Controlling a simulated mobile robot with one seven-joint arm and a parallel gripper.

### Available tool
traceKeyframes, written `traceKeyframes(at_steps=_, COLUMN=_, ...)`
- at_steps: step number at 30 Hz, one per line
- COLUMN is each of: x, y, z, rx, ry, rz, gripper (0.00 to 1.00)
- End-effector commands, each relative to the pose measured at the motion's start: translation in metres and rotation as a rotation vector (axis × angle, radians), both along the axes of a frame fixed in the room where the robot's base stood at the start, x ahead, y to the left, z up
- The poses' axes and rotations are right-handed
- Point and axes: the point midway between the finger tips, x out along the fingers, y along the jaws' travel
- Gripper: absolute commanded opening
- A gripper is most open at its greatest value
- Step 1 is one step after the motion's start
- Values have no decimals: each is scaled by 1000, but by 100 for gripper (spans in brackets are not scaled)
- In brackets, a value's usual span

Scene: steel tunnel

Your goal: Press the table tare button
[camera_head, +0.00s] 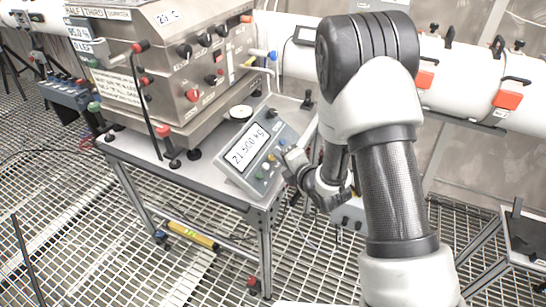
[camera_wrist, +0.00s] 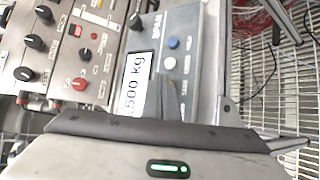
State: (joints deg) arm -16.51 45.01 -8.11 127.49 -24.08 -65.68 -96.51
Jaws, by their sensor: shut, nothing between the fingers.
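The scale panel (camera_head: 232,172) is a grey-blue box tilted at the front corner of the steel table (camera_head: 190,178). Its white display (camera_head: 247,146) reads about 21.500 kg; the wrist view shows part of the same display (camera_wrist: 137,83). A row of small coloured buttons (camera_head: 268,160) runs beside the display. The wrist view shows a blue button (camera_wrist: 173,43) and a white button (camera_wrist: 170,63). I cannot read which one is tare. My gripper (camera_head: 292,158) is shut and empty at the panel's right side, over the button row. In the wrist view its fingers (camera_wrist: 171,98) hide the nearer buttons; contact cannot be told.
A large steel control box (camera_head: 185,75) with knobs and levers stands on the table behind the panel. A white pipe (camera_head: 460,75) with orange clamps runs along the back wall. Open grating floor (camera_head: 180,270) lies in front. Cables hang right of the panel in the wrist view.

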Motion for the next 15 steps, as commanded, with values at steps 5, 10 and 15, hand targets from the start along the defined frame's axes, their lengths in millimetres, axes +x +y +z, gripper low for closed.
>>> traceKeyframes(at_steps=5, x=0, y=0, z=0, rx=0, ry=0, rz=0, gripper=0)
traceKeyframes(at_steps=10, x=0, y=1, z=-2, rx=0, ry=0, rz=0, gripper=0)
traceKeyframes(at_steps=15, x=1, y=3, z=-6, rx=0, ry=-2, rz=1, gripper=0)
